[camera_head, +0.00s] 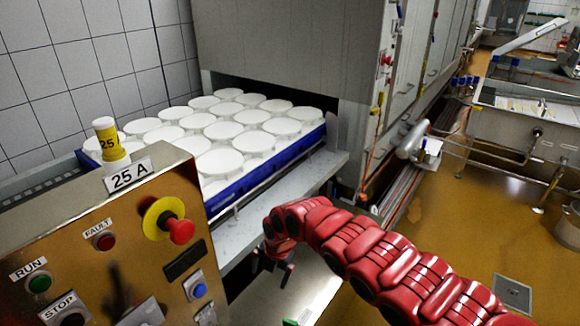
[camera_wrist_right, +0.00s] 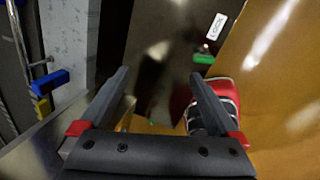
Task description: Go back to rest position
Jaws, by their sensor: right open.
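My right gripper (camera_head: 272,264) hangs at the end of my red right arm, in front of the conveyor's side edge and right of the control panel. In the right wrist view my right gripper (camera_wrist_right: 160,88) has its two dark fingers wide apart with nothing between them. It touches no mould that I can see. My left gripper is in neither view.
White round moulds (camera_head: 223,131) stand in rows in a blue tray (camera_head: 262,166) on the conveyor. The brass control panel (camera_head: 120,240) with buttons stands close at the left, a yellow-labelled container (camera_head: 108,142) on top. The brown floor (camera_head: 440,215) at right is mostly open.

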